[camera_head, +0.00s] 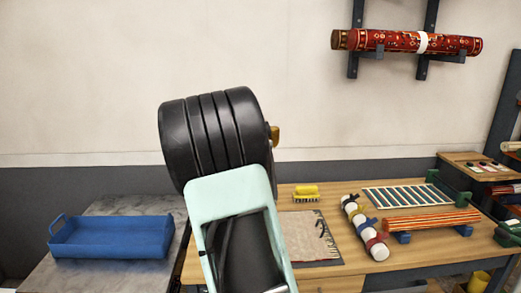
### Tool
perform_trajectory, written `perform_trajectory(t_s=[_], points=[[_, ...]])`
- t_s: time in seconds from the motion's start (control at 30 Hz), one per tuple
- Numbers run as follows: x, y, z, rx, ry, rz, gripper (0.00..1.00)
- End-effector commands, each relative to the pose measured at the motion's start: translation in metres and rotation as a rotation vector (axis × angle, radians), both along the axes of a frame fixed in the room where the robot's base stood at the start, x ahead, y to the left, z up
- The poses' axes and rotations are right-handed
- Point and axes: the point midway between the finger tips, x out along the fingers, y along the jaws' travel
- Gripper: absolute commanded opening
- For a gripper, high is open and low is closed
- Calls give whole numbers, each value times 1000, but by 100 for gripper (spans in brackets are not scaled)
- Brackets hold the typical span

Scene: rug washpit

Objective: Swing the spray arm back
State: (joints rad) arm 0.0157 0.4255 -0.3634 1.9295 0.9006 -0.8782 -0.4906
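I cannot make out a spray arm for certain in the head view. A small brass-coloured piece (274,135) shows at the right edge of my large black ribbed arm part; I cannot tell what it belongs to. My own arm, black above and mint green below, fills the middle of the view and hides what lies behind it. My gripper does not show.
A wooden table (340,284) holds a yellow brush (305,193), a grey rug piece (312,240), a striped mat (405,198), a strapped white roll (363,226) and an orange striped roll (432,221). A blue tray (110,237) lies left. Red rugs (450,44) hang on wall brackets.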

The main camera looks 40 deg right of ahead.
Motion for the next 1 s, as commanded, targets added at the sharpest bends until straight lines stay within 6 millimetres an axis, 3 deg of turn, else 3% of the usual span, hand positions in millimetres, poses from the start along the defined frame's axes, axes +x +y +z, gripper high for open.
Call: perform_trajectory(t_s=[0.67,0.87,1.0], points=[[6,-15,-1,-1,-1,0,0],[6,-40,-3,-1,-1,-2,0],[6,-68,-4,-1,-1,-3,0]])
